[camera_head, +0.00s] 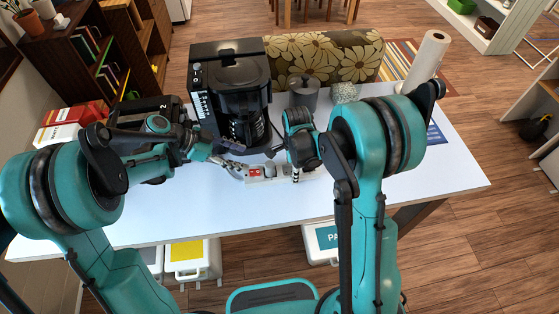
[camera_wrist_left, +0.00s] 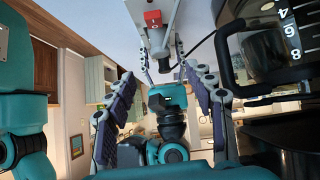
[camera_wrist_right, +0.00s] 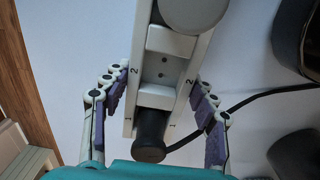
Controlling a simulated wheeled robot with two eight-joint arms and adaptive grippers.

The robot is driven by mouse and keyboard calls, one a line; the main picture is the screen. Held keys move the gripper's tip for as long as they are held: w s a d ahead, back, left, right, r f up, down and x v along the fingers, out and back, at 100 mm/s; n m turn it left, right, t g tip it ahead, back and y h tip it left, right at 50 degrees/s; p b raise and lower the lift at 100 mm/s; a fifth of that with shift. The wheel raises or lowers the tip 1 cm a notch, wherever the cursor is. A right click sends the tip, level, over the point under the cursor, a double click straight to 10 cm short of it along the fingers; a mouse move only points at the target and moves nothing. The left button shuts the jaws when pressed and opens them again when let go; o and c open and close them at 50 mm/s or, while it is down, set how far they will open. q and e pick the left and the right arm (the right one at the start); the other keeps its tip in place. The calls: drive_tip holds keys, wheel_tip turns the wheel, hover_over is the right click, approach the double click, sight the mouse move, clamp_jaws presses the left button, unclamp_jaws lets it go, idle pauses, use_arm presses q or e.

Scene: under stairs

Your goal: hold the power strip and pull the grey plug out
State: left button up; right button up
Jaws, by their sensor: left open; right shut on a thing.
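The white power strip (camera_head: 283,175) lies on the table, with its red switch (camera_wrist_left: 153,19) at one end. In the right wrist view its sockets (camera_wrist_right: 160,70) are numbered. My right gripper (camera_wrist_right: 165,80) is shut across the strip, with a finger along each long side. A round grey plug (camera_wrist_right: 195,8) sits on the strip at the top edge of that view, partly cut off. A dark plug (camera_wrist_right: 150,130) with a black cable sits in socket 1. My left gripper (camera_head: 238,167) is open at the switch end, its fingers apart near the grey plug (camera_wrist_left: 159,43). Contact there is unclear.
A black coffee maker (camera_head: 230,90) stands close behind the grippers. A grey canister (camera_head: 302,92) and paper towel roll (camera_head: 428,60) stand further back. The black cable (camera_wrist_right: 240,101) runs off beside the strip. The table front (camera_head: 180,215) is clear.

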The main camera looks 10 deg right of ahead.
sight(269, 165)
use_arm(q)
drive_tip(key=s+d+r+m+t+y, duration=0.1)
drive_tip(key=d+r+m+y, duration=0.15)
drive_tip(key=m, duration=1.45)
drive_tip(key=s+d+r+m+y, duration=0.15)
drive_tip(key=m+y, duration=0.25)
drive_tip(key=m, duration=1.2)
drive_tip(key=shift+h, duration=0.25)
drive_tip(key=x, duration=0.4)
drive_tip(key=w+x, duration=0.1)
drive_tip(key=x, duration=0.7)
drive_tip(key=shift+w+d+r, duration=0.1)
drive_tip(key=shift+w+d, duration=0.1)
drive_tip(key=shift+d, duration=0.2)
drive_tip(key=shift+c, duration=0.4)
clamp_jaws()
